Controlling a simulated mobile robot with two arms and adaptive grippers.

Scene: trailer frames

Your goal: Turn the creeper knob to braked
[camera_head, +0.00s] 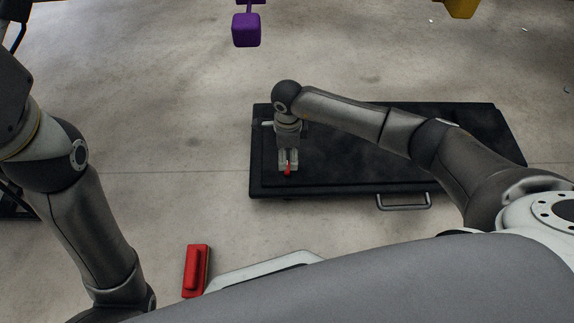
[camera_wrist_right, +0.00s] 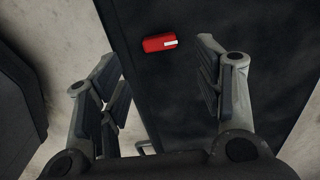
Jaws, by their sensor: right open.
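The creeper (camera_head: 350,180) is a flat black board lying on the concrete floor, with a grey handle (camera_head: 404,201) on its near edge. Its knob (camera_head: 288,170) is small and red, near the creeper's left end, and partly hidden by my gripper. In the right wrist view the red knob (camera_wrist_right: 160,42) shows a white pointer mark at its right end. My right gripper (camera_head: 287,163) points down above the knob. In the right wrist view its fingers (camera_wrist_right: 160,75) are spread wide, with the knob beyond and between them, apart from both. My left gripper is out of view.
A red block-like object (camera_head: 195,270) lies on the floor at the lower left. A purple object (camera_head: 246,30) stands at the top, and a yellow one (camera_head: 461,7) at the top right. The floor left of the creeper is clear.

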